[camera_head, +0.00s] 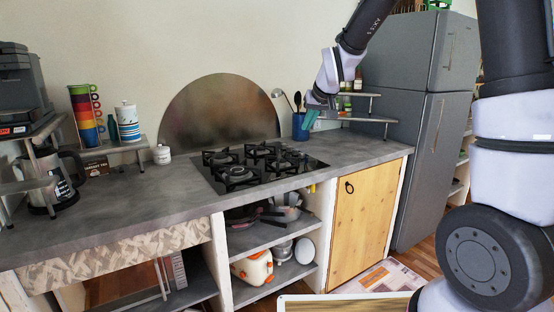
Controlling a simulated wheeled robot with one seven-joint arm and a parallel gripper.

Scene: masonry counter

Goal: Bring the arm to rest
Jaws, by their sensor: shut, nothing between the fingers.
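My gripper (311,116) is at the end of my raised arm, at the upper middle right of the head camera view. It is shut and nothing shows between its fingers. Its teal fingertips point down, in front of the small shelf and close to the blue utensil cup (299,130) in the picture. I cannot tell whether they touch the cup. The grey counter (130,205) runs below it.
A black gas hob (255,165) is set in the counter. A grey fridge (420,110) stands at right. A small shelf (375,119) is beside my gripper. Stacked coloured cups (86,115), a striped canister (127,122) and a white jar (162,155) are at left.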

